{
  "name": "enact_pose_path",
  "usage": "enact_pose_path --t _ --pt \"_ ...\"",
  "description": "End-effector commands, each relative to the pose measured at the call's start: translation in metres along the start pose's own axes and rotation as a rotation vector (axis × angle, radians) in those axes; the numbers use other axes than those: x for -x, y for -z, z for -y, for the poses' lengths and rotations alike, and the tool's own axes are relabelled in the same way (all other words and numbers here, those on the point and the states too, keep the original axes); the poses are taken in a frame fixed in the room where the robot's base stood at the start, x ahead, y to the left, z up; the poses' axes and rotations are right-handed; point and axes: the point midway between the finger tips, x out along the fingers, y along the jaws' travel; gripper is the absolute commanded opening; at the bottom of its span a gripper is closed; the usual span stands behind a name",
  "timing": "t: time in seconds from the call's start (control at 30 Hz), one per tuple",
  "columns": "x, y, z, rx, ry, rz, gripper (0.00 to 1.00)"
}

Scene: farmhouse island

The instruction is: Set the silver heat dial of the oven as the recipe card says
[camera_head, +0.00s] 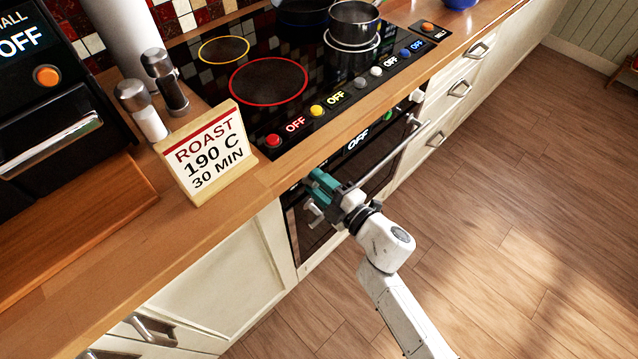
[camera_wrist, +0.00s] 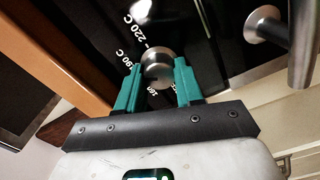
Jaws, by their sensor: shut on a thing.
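The recipe card (camera_head: 207,150) stands in a wooden holder on the counter and reads "ROAST 190 C 30 MIN". The silver heat dial (camera_wrist: 156,64) sits on the oven's black front panel, between the two teal fingers of my gripper (camera_wrist: 157,78). The gripper is shut on the dial. Printed marks around it include "220 C" at its upper left and "190 C" at its left; another mark below is partly hidden. I cannot make out the dial's pointer. In the head view, my gripper (camera_head: 320,183) covers the dial at the oven (camera_head: 309,238) front.
The oven's long bar handle (camera_head: 394,151) runs close beside my gripper; its silver mount (camera_wrist: 266,22) shows in the wrist view. The counter edge lies just above my gripper. The wooden floor (camera_head: 520,220) is clear at right.

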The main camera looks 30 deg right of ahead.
Motion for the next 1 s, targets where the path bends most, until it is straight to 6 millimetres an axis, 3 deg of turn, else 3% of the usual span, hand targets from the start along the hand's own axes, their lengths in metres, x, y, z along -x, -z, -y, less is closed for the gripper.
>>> enact_pose_path --t 0.2,0.23,0.5,0.77,1.0 --pt "0.0 0.001 0.001 -0.001 0.003 -0.001 0.06" --pt "0.0 0.001 0.001 -0.001 0.003 -0.001 0.37" --pt "0.0 0.0 0.001 -0.001 0.001 -0.001 0.61" --pt "0.002 0.0 0.001 -0.002 0.001 0.0 0.61" --pt "0.033 0.0 0.002 -0.002 0.003 0.001 0.61"
